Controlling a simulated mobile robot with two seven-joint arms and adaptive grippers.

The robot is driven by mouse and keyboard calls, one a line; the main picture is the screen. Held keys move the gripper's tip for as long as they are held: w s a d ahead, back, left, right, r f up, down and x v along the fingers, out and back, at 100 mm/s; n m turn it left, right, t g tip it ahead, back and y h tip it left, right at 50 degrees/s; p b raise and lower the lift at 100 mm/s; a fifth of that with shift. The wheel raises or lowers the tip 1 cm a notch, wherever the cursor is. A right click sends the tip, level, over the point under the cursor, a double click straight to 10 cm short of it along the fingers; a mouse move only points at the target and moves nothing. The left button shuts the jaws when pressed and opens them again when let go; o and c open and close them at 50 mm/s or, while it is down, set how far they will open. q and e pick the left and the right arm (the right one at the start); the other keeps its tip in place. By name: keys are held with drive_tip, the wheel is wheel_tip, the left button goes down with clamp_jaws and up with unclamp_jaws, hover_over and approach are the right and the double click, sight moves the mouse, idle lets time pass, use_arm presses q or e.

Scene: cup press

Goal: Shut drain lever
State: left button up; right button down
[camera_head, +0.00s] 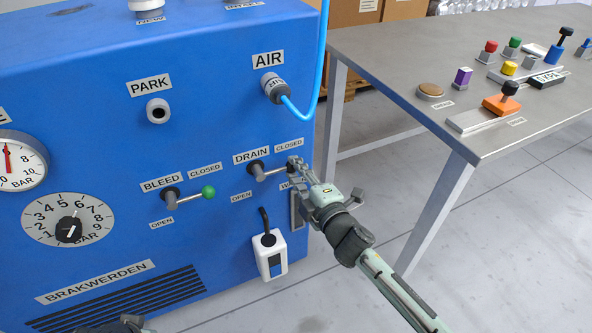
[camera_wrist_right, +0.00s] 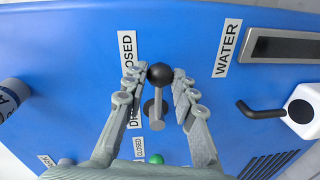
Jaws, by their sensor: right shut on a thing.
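The drain lever (camera_head: 271,173) sits on the blue panel below the DRAIN label. Its handle points right, with CLOSED printed above and OPEN printed below left. My right gripper (camera_head: 295,165) is at the handle's outer end. In the right wrist view the lever's black ball knob (camera_wrist_right: 160,74) lies between the two fingers of the right gripper (camera_wrist_right: 160,82), which are shut on it. The knob is hidden by the gripper in the head view. A small grey-green part of my left arm (camera_head: 125,325) shows at the bottom edge; its fingers cannot be made out.
The bleed lever (camera_head: 190,194) with a green knob is left of the drain lever. A white switch box (camera_head: 269,256) is below, and a blue hose (camera_head: 309,95) hangs above right. A metal table (camera_head: 400,60) with controls stands at the right.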

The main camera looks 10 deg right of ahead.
drive_tip(key=shift+r, duration=0.1)
idle(0.3)
drive_tip(key=c, duration=1.2)
unclamp_jaws()
drive_tip(key=v, duration=1.2)
